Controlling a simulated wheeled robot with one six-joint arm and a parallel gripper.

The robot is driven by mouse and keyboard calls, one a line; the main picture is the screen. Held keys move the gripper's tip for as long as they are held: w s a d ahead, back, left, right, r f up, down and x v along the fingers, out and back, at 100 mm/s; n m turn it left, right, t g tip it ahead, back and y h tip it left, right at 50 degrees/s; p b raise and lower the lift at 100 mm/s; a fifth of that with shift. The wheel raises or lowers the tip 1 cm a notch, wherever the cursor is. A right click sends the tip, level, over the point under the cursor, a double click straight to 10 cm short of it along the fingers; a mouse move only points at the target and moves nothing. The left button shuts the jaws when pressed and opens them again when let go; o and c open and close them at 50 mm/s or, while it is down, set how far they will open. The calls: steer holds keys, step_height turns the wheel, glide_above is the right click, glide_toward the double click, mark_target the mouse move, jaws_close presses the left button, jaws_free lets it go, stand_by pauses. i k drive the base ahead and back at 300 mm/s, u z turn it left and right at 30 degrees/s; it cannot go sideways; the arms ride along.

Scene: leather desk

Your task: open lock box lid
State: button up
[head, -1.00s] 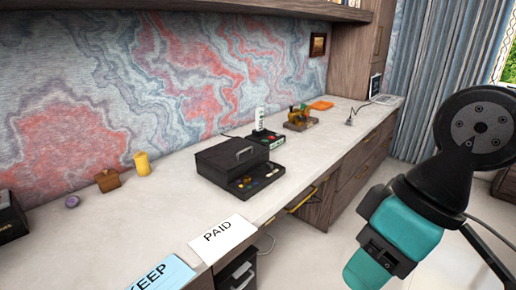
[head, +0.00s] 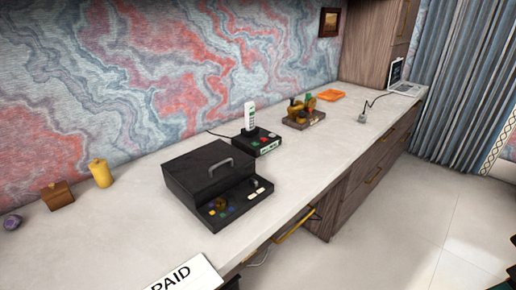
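The black lock box (head: 215,180) stands on the pale desk, left of the picture's middle in the head view. A lower front tray (head: 237,203) holds small coloured pieces, a dark brown round piece and a few pale pieces. My gripper is not in view; only a dark bit that may be part of my arm shows at the bottom right corner.
A white phone on a black base (head: 257,142) stands behind the box. A yellow candle (head: 101,173) and brown box (head: 57,195) are left. A PAID card (head: 186,277) lies in front. A yellow-handled drawer (head: 294,228) is below the desk edge. Floor at right is clear.

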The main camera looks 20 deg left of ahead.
mark_target(197, 170)
steer(key=u, duration=0.05)
steer(key=i, duration=0.7)
steer(key=u, duration=1)
steer(key=i, duration=0.6)
steer(key=u, duration=0.6)
